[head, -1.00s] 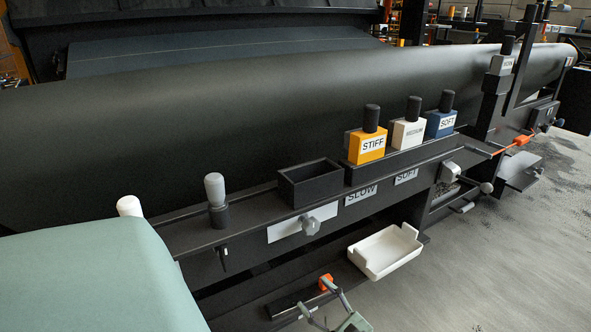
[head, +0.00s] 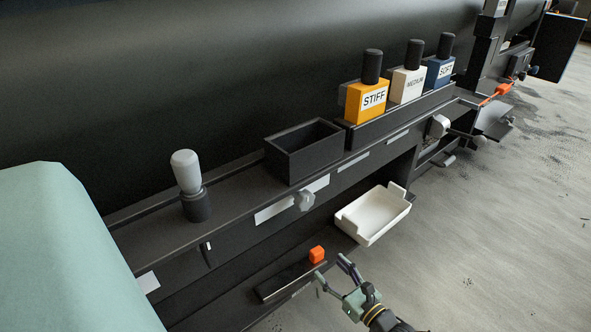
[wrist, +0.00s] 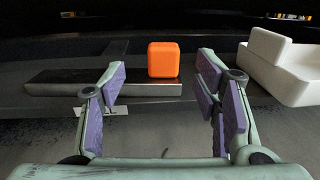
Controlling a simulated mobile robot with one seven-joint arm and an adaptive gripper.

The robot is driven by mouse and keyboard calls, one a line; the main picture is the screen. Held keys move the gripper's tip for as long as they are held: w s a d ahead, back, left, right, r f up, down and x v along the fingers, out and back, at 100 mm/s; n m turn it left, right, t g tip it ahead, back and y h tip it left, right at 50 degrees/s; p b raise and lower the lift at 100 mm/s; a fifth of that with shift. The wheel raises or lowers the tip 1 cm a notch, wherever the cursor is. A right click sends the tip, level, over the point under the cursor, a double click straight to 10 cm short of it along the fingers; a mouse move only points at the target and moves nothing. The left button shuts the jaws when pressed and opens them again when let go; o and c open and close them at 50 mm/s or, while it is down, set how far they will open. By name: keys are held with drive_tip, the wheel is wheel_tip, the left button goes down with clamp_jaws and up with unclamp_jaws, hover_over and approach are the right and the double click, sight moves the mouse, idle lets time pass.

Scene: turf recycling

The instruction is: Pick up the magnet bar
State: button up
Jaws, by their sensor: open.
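The magnet bar (head: 283,281) is a dark flat bar with an orange block (head: 317,254) at its right end, lying on the low dark shelf. In the wrist view the bar (wrist: 60,90) runs left to right ahead, with the orange block (wrist: 164,59) standing near its right end, seen between my fingers. My gripper (head: 330,267) is open and empty, just in front of the block on the near side. It also shows in the wrist view (wrist: 161,78), with both purple-padded fingers apart and no contact visible.
A white tray (head: 372,214) sits just right of the block and also shows beside my right finger in the wrist view (wrist: 281,68). Above are a ledge with an empty black bin (head: 304,152), a knob (head: 304,200) and STIFF, MEDIUM and SOFT blocks. Open floor lies right.

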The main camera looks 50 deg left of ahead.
sight(320, 257)
drive_tip(key=shift+w+a+f+b, duration=0.1)
drive_tip(key=shift+w+a+b, duration=0.15)
drive_tip(key=shift+a, duration=0.8)
drive_tip(key=shift+w+a+f+b, duration=0.1)
drive_tip(key=shift+w+a, duration=0.15)
drive_tip(key=shift+a, duration=0.75)
drive_tip(key=shift+w+a+f+b, duration=0.1)
drive_tip(key=shift+w+a+b, duration=0.15)
drive_tip(key=shift+a, duration=0.8)
drive_tip(key=shift+c, duration=0.3)
clamp_jaws()
drive_tip(key=shift+r, duration=0.1)
